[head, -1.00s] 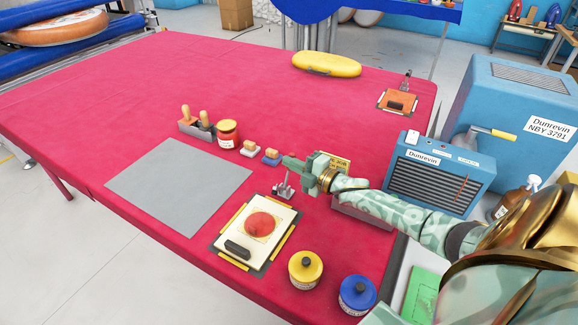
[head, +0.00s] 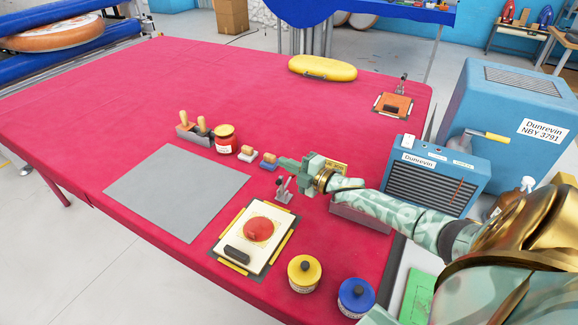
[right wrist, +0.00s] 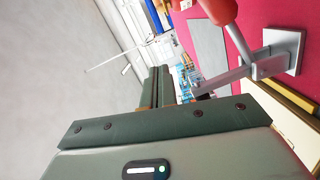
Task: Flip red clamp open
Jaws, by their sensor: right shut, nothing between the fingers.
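The red clamp has a red handle grip (right wrist: 218,8) at the top of the right wrist view. Its grey metal base (right wrist: 285,50) and arm show below the grip. In the head view the clamp (head: 284,194) stands on the table behind the white board, small and partly hidden by my gripper. My right gripper (head: 284,163) is shut and empty, just above and behind the clamp. In the right wrist view its fingers (right wrist: 157,85) lie left of the clamp, and I see no clear contact with the handle. My left gripper is not in view.
The white board with a red disc (head: 250,235) lies in front of the clamp. Yellow-lidded (head: 304,272) and blue-lidded (head: 357,295) tubs stand near the front edge. A blue machine (head: 432,172) is at right. A grey mat (head: 175,190) lies left; the red table beyond is largely clear.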

